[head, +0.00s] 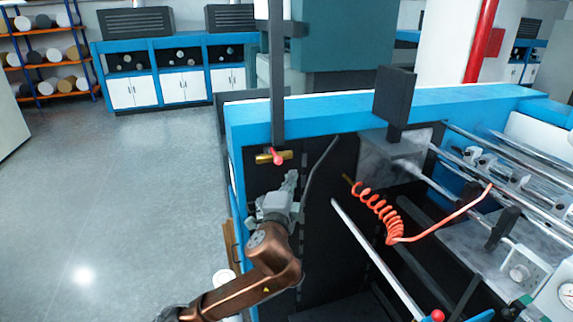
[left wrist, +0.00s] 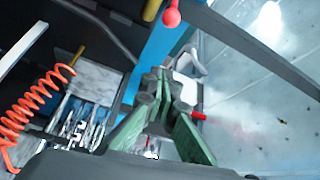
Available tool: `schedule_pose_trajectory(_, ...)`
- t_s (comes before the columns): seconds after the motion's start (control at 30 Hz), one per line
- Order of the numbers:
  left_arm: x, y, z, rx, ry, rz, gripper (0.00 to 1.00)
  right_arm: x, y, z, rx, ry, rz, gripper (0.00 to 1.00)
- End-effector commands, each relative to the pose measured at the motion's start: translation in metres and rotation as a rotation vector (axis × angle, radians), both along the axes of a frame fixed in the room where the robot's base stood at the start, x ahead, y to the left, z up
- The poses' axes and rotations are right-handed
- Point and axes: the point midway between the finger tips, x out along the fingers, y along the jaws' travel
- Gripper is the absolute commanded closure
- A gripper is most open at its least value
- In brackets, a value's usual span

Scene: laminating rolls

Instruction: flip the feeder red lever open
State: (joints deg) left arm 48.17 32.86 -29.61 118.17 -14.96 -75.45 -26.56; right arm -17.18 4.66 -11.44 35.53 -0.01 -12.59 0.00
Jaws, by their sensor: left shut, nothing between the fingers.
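A red ball-ended lever (head: 277,158) with a brass-coloured body sits on the dark inner face of the blue machine, at the foot of a grey post. It also shows at the top of the left wrist view (left wrist: 171,16). My left gripper (head: 291,182) is just below it in the head view, fingers pointing up, apart from the red knob. In the left wrist view its fingers (left wrist: 158,80) come together with nothing between them, and the knob lies beyond the tips. My right gripper is not in view.
A coiled orange hose (head: 380,212) hangs to the right of my left arm. A bent dark bar (head: 316,172) stands close beside the gripper. Metal rollers (head: 500,150) fill the right side. Another red knob (head: 437,315) is at the bottom. Open floor (head: 110,190) lies left.

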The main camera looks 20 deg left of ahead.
Motion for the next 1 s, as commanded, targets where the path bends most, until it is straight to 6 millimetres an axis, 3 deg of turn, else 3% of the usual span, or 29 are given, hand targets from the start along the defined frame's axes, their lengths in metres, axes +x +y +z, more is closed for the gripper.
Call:
schedule_pose_trajectory(0.17, 0.013, 0.001, 0.002, 0.001, 0.001, 0.002, 1.0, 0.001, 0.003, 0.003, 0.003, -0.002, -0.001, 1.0)
schedule_pose_trajectory(0.67, 0.103, 0.008, 0.009, 0.0, 0.001, 0.002, 1.0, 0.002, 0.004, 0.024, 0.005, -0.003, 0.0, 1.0)
schedule_pose_trajectory(0.8, 0.091, 0.028, 0.003, 0.0, 0.001, 0.002, 1.0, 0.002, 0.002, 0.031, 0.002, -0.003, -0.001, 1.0)
schedule_pose_trajectory(1.0, 0.085, 0.041, -0.001, -0.001, 0.0, -0.001, 1.0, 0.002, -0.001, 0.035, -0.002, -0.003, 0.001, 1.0)
